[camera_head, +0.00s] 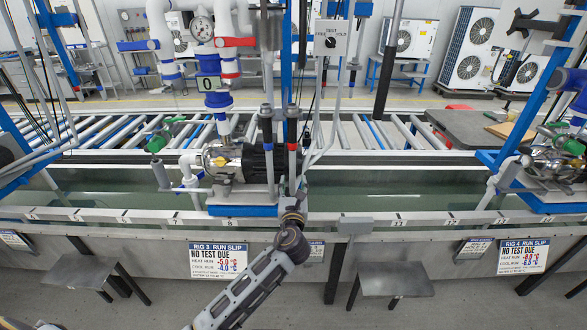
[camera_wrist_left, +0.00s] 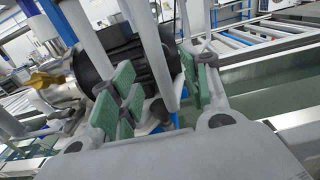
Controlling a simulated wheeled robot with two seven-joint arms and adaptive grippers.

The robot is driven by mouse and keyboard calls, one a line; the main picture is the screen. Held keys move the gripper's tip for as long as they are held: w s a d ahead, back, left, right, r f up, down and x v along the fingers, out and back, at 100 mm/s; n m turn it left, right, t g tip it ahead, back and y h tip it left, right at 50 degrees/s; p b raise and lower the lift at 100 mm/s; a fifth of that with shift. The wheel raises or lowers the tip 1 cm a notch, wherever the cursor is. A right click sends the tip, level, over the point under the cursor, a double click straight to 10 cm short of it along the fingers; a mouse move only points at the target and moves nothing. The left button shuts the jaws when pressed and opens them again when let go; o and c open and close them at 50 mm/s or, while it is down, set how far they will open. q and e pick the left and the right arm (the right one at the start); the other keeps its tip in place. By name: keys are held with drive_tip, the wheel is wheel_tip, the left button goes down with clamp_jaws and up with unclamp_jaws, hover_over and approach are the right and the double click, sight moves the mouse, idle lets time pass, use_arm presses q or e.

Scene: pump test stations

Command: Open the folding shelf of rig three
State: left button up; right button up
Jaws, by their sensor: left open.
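The rig 3 run slip (camera_head: 217,260) hangs on the front of the trough and reads "NO TEST DUE". Grey flat panels on dark legs stand low in front, one at left (camera_head: 85,272) and one right of my arm (camera_head: 395,276). I cannot tell which, if either, is the folding shelf of rig three. My left gripper (camera_head: 293,203) is at the trough's front rail, right of the pump (camera_head: 232,162). In the left wrist view the gripper (camera_wrist_left: 160,88) is open, green pads apart. A light tube shows between the pads; contact cannot be told. My right gripper is not in view.
A pressure gauge (camera_head: 201,29) and white pipes rise above the pump. A TEST switch box (camera_head: 331,37) hangs on thin tubes near my gripper. The rig 4 slip (camera_head: 523,256) is at right. Rollers (camera_head: 370,133) run behind the water trough.

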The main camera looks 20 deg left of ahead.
sight(293, 169)
use_arm(q)
drive_tip(key=x, duration=0.6)
drive_tip(key=shift+w, duration=0.2)
drive_tip(key=shift+b+x, duration=0.35)
drive_tip(key=shift+x, duration=1.2)
drive_tip(key=shift+w+a, duration=0.2)
drive_tip(key=shift+w, duration=0.25)
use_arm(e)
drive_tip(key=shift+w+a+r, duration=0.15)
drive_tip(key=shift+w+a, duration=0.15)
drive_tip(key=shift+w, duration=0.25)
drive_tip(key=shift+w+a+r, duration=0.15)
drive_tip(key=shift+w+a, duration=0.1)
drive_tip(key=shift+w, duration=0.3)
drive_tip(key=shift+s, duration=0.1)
use_arm(q)
drive_tip(key=shift+c, duration=0.7)
clamp_jaws()
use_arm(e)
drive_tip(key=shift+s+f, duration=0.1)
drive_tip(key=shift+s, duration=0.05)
